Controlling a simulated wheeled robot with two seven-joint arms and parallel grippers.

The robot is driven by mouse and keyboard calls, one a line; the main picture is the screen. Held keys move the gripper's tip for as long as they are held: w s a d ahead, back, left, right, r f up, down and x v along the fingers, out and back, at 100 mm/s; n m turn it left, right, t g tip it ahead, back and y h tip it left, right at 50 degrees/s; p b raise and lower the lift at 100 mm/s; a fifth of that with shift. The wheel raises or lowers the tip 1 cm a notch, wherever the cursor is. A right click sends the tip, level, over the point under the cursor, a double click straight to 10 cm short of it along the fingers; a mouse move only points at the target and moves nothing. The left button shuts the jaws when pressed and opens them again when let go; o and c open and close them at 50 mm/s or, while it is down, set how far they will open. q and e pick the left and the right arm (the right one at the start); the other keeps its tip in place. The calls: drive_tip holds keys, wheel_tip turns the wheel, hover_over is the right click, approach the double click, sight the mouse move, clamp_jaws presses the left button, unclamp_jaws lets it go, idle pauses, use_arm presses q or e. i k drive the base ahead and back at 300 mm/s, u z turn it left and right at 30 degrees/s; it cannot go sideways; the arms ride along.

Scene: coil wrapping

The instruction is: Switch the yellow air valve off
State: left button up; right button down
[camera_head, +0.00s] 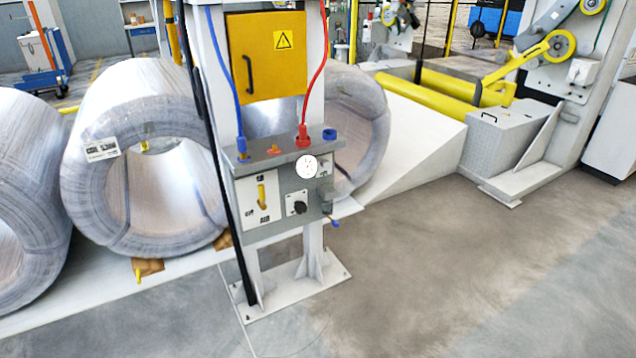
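The yellow air valve (262,195) is a small handle on a white label plate at the left of the grey control panel (285,228). The handle stands close to upright. Small dark markings sit above and below it, too small to read. A round white gauge (307,166) and a black knob (299,207) are to its right on the same panel. Neither of my grippers is in view, and nothing touches the valve.
The panel is on a white post with a floor plate (292,287). A blue hose (222,75) and a red hose (318,80) run down to it. Large wrapped coils (90,185) stand at left and behind. The grey floor (430,270) at front right is clear.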

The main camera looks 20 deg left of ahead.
sight(261, 195)
drive_tip(key=u, duration=0.5)
drive_tip(key=i, duration=1)
drive_tip(key=u, duration=0.9)
